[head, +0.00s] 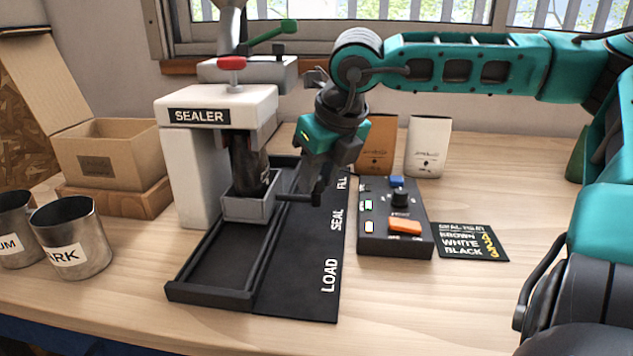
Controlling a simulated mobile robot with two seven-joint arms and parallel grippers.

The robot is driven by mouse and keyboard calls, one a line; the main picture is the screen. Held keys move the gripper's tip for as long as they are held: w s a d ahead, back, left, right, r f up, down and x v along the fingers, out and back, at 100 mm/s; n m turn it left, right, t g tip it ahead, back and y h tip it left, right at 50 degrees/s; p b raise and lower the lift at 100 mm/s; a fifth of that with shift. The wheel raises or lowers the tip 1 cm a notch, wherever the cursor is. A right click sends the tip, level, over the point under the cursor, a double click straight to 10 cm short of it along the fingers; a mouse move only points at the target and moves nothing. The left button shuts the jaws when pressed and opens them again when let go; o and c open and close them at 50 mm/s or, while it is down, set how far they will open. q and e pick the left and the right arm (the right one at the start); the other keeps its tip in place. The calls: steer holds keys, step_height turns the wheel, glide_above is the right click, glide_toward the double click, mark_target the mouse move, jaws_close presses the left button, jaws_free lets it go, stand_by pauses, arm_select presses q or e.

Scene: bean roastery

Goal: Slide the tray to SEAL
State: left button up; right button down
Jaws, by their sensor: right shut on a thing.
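The small grey tray (245,209) sits in the black track (215,262), under the head of the white sealer (199,116). A dark bag (246,166) stands upright in the tray, its top hidden by the sealer head. The tray is roughly level with the word SEAL (336,220) on the black strip beside the track. The tray's dark handle sticks out to the right. My right gripper (309,194) comes down from above and is shut on this handle. My left gripper is not in view.
A control box (395,243) with a knob and an orange switch stands right of the strip, by a black card (470,242). Two pouches (428,147) (376,145) stand behind. Metal cups (72,236) and a cardboard box (110,155) are at left. The track's LOAD end is clear.

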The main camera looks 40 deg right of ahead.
steer(key=c, duration=0.8)
jaws_free()
steer(key=shift+r, duration=0.1)
steer(key=p+v, duration=0.2)
steer(key=v, duration=1)
steer(key=shift+s+d+r, duration=0.1)
steer(key=shift+s+r, duration=0.1)
steer(key=shift+r, duration=0.15)
